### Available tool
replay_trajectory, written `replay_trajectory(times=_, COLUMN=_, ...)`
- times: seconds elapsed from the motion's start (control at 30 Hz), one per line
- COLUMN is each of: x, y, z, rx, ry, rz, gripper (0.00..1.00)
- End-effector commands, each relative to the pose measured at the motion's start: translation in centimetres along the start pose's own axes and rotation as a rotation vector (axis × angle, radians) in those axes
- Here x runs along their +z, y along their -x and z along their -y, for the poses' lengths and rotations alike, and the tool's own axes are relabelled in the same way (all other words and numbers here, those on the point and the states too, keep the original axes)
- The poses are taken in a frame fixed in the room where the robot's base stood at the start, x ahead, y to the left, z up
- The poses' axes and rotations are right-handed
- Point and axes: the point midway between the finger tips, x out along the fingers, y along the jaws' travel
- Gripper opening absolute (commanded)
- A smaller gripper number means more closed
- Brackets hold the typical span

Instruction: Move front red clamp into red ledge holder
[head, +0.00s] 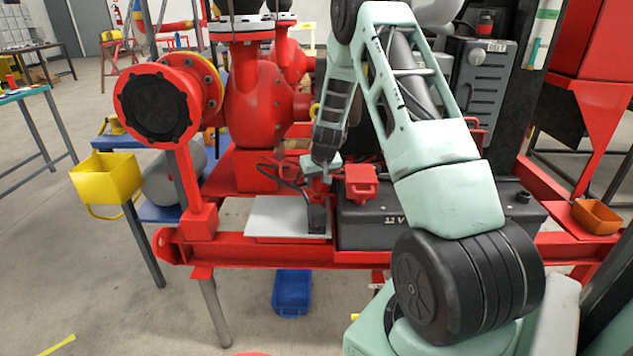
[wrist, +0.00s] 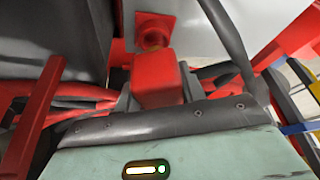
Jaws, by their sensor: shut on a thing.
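My gripper (head: 321,172) is shut on a red clamp, a red block between the fingers in the wrist view (wrist: 158,82). In the head view, my gripper mostly hides the clamp above the front of the skid, just left of the black battery (head: 400,228). A black cable (wrist: 226,38) runs close beside the clamp. A red box-like holder (head: 361,182) is at the battery's top left, a short way right of my gripper, apart from it. I cannot tell for sure whether this is the ledge holder.
A pale plate (head: 275,217) lies on the red skid frame (head: 270,254), left of the battery. The red pump (head: 256,105) stands behind. A yellow bin (head: 106,177) is at left, a blue bin (head: 292,292) below, an orange bin (head: 597,216) at right.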

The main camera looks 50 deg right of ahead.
Motion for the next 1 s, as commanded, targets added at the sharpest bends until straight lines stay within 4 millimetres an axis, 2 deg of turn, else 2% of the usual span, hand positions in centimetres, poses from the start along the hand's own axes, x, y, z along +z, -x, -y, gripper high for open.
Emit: replay_trajectory(times=1.0, x=0.25, y=-0.68, z=-0.02, rx=0.0, ry=0.0, rz=0.0, gripper=0.09)
